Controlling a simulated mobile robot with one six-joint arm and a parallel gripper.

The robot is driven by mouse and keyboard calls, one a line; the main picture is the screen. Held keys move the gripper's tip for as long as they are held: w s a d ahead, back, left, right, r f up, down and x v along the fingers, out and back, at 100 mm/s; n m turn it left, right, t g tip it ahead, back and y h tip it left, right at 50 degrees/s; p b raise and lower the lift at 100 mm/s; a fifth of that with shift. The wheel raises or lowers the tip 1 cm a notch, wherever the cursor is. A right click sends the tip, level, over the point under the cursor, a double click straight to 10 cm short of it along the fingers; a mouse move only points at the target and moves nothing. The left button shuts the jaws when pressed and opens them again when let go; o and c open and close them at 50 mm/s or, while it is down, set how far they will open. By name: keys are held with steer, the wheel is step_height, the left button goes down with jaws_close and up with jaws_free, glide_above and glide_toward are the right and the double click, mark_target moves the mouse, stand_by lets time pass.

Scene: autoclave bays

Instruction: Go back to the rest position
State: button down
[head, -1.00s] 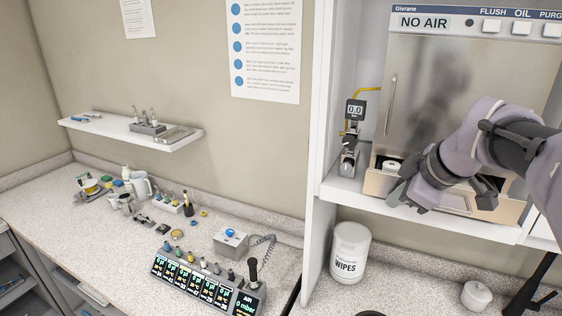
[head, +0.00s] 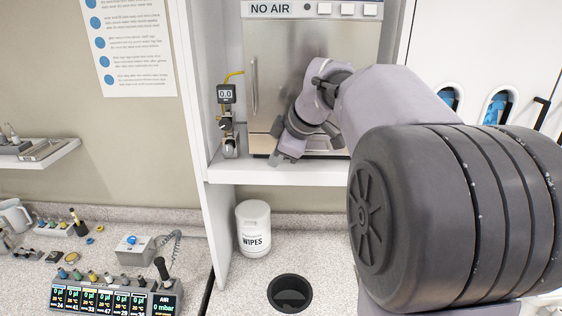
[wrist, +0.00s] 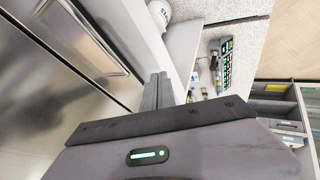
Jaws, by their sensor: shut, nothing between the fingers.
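My gripper (head: 280,157) is in front of the lower part of the steel cabinet labelled NO AIR (head: 290,70), just above the white shelf edge. It is small and partly turned away in the head view. In the wrist view my gripper's fingers (wrist: 157,90) are together with nothing between them. They point along the steel front (wrist: 70,45), toward the white shelf. My bent arm fills the right of the head view and hides part of the counter and shelf.
A white WIPES tub (head: 253,230) stands on the counter below the shelf (head: 235,172), beside a dark round opening (head: 290,292). A gauge device (head: 228,120) stands left of the cabinet. A control panel with displays (head: 115,298) is at lower left.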

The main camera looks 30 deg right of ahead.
steer(key=a+v, duration=0.1)
steer(key=v, duration=0.8)
steer(key=s+a+f+m+b, duration=0.5)
steer(key=s+a+f+b, duration=0.1)
steer(key=f, duration=0.8)
steer(key=s+a+f+m+g+b, duration=0.1)
steer(key=s+a+f+m+b, duration=0.3)
steer(key=f, duration=0.9)
steer(key=s+a+f+m+y+b, duration=0.1)
steer(key=s+a+f+m+b, duration=0.4)
steer(key=s+a+f+b, duration=0.5)
step_height(320, 180, down, 5)
steer(key=s+b, duration=0.2)
steer(key=b, duration=0.2)
steer(key=shift+a+m+g, duration=0.15)
steer(key=shift+m+g, duration=0.15)
steer(key=shift+s+r, duration=0.1)
steer(key=shift+s, duration=0.1)
